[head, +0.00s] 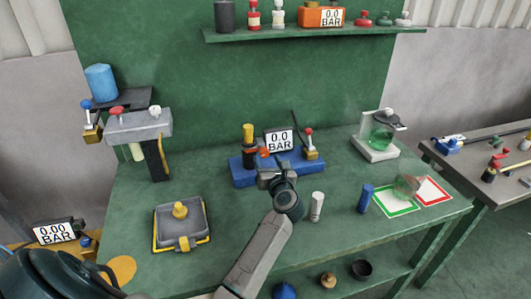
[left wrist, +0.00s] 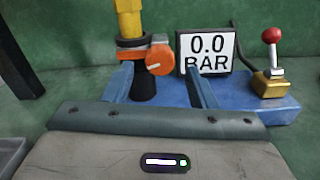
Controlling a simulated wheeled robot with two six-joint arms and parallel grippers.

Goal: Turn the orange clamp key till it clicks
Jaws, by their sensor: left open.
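The orange clamp key (head: 263,152) is a round knob on the side of a clamp on the blue base block (head: 238,177). In the left wrist view the key (left wrist: 160,60) shows a pale mark on its face. An orange collar and a yellow-topped black post (head: 248,133) stand just left of it. My left gripper (head: 268,168) is open in front of the block. In the left wrist view its two fingers (left wrist: 158,72) reach forward, one on each side of the key in the picture. Contact cannot be told. My right gripper is not in view.
A gauge reading 0.0 BAR (head: 279,140) and a red-knobbed lever on a brass valve (head: 310,146) stand right of the key. A white cylinder (head: 317,206) and a blue cylinder (head: 365,198) stand on the green bench to the right. A yellow-edged tray (head: 160,237) lies left.

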